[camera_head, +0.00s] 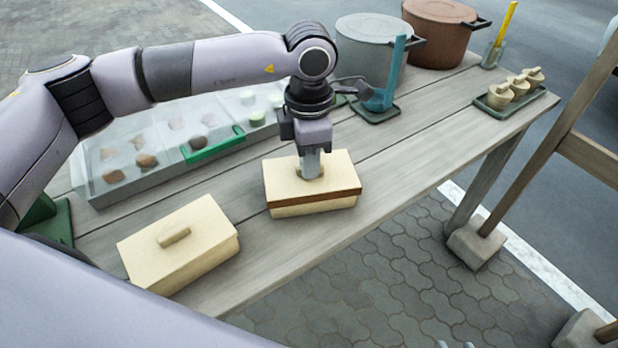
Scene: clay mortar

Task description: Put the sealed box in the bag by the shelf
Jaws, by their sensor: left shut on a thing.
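A cream box with a brown band around it (312,203), which looks like the sealed one, sits on the wooden table. My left gripper (310,172) points down over it and is shut on the handle on its lid. The fingers hide most of that handle. A second cream box (180,245), with a bare handle and no brown band, sits to the left, nearer to me. No bag shows in this view. Small grey tips at the bottom edge may be my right gripper (456,345); too little shows to tell its state.
A clear-lidded display case (150,193) with a green handle stands behind the boxes. A grey pot (366,55), a brown pot (438,35), a blue stand (388,80) and a tray of small pots (510,95) stand farther back. A wooden frame (590,160) rises at right.

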